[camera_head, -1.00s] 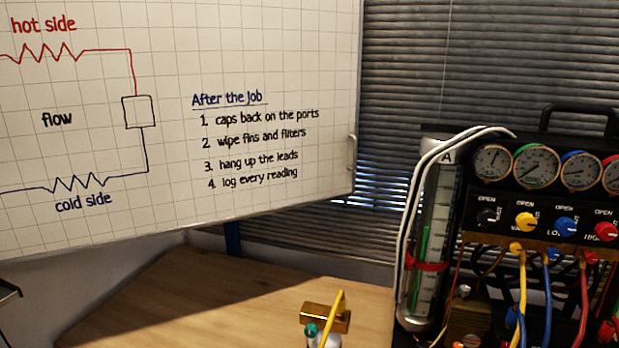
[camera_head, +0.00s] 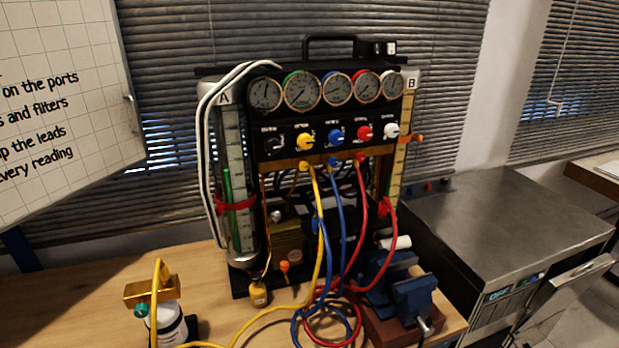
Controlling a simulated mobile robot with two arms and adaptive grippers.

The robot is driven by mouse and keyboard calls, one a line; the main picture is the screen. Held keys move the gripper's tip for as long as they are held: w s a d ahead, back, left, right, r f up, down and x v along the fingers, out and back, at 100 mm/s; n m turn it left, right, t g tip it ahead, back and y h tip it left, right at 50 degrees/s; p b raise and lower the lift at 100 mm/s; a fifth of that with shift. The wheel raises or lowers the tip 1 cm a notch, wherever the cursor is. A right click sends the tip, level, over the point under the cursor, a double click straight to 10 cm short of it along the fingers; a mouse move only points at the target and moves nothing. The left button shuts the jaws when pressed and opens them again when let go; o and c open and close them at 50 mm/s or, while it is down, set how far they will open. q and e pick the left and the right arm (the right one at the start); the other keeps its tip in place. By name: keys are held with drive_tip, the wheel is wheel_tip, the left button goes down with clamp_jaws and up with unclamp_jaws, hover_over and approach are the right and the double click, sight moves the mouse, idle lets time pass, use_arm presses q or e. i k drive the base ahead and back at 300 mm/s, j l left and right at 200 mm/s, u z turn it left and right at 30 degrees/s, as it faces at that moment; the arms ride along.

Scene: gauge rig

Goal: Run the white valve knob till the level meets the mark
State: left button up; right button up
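The gauge rig's black panel (camera_head: 280,140) stands on the bench with a row of knobs. The white valve knob (camera_head: 391,130) is at the right end, beside the red knob (camera_head: 364,132). Cylinder A (camera_head: 233,150) at the left has a scale, a green column (camera_head: 228,183) and a red band (camera_head: 237,205). Cylinder B (camera_head: 401,165) at the right has a yellowish scale, with an orange marker (camera_head: 414,138) near its top. Its lower part is partly hidden by a red hose, and I cannot make out its level. Neither gripper is in view.
Yellow, blue and red hoses (camera_head: 343,240) hang in front of the rig. A blue vise (camera_head: 400,290) stands at its front right. A bottle (camera_head: 172,325) and brass block (camera_head: 152,290) stand at the front left. A grey metal unit (camera_head: 510,225) is at right.

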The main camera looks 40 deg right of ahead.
sight(392, 130)
drive_tip(key=l+z, duration=0.1)
drive_tip(key=z, duration=1.5)
